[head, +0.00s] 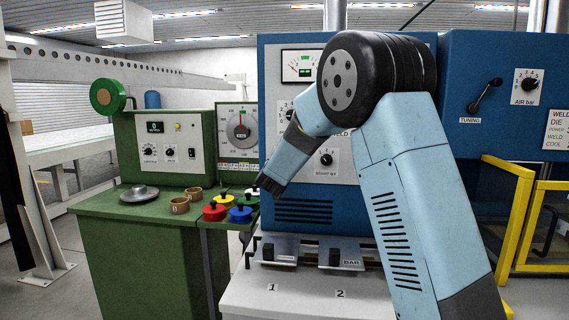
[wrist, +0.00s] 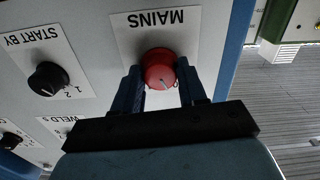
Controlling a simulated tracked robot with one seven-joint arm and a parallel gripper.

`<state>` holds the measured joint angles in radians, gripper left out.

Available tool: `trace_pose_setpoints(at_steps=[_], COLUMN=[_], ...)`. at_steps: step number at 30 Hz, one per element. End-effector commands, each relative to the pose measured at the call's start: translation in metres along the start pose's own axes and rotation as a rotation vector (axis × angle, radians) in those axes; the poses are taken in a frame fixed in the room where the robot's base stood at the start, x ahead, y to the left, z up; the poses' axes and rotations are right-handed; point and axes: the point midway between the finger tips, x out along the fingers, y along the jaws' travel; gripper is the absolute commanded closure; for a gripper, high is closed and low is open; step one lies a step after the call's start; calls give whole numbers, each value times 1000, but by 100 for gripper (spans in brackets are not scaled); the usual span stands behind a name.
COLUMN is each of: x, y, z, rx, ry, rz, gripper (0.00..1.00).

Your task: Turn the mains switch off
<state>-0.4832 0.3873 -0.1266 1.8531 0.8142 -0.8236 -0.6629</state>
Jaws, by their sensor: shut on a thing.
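The mains switch is a red round knob (wrist: 158,68) under a label reading MAINS (wrist: 155,22), which appears upside down in the wrist view. A short pale mark shows on the knob's face. My gripper (wrist: 160,80) has one finger on each side of the knob and is shut on it. In the head view my gripper (head: 268,186) reaches to the left part of the blue welder cabinet (head: 300,213). The knob and its label are hidden there behind the gripper and arm.
A black START BY knob (head: 326,159) sits close to the right of my gripper. A white ledge with clamps (head: 310,252) lies below. A yellow rail (head: 515,215) stands at right.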

Motion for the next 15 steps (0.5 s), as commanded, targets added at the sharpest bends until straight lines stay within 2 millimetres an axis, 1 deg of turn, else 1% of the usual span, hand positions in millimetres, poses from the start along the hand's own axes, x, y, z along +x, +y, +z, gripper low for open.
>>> trace_pose_setpoints(at_steps=[1,6,15], x=[-1,0,-1], y=[-1,0,-1], z=[3,3,3], rx=[-26,-96,-146], ry=[-5,-5,-6], rz=[-2,-1,-2], gripper=[89,89,89])
